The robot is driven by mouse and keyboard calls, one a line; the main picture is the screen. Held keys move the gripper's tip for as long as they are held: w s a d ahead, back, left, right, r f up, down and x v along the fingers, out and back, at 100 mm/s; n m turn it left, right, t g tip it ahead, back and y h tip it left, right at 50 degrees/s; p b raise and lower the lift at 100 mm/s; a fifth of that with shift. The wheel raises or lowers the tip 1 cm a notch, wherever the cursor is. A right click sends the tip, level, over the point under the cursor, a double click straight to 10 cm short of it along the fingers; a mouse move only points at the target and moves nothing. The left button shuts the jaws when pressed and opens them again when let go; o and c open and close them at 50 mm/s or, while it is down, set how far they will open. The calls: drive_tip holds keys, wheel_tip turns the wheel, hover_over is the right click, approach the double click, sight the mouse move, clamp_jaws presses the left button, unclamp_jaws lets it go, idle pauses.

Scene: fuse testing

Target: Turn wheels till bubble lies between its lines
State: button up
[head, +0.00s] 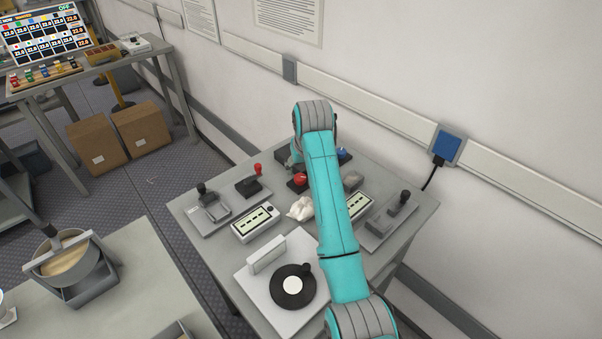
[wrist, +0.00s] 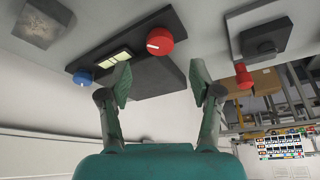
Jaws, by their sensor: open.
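In the wrist view a dark block carries a red wheel (wrist: 160,41) with a white mark, a blue wheel (wrist: 83,78), and a small pale level window (wrist: 113,57) between them. The window has dark divisions; I cannot make out the bubble. The red wheel (head: 299,179) and blue wheel (head: 343,155) also show in the head view, on either side of my arm, which hides the window. My gripper (wrist: 160,82) is open and empty. Its fingers are spread, with the red wheel beyond the gap between them and the blue wheel outside the left finger.
The wall is close behind. A red-knobbed lever (wrist: 243,76) stands near the right finger.

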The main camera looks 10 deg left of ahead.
drive_tip(key=shift+v, duration=2.7)
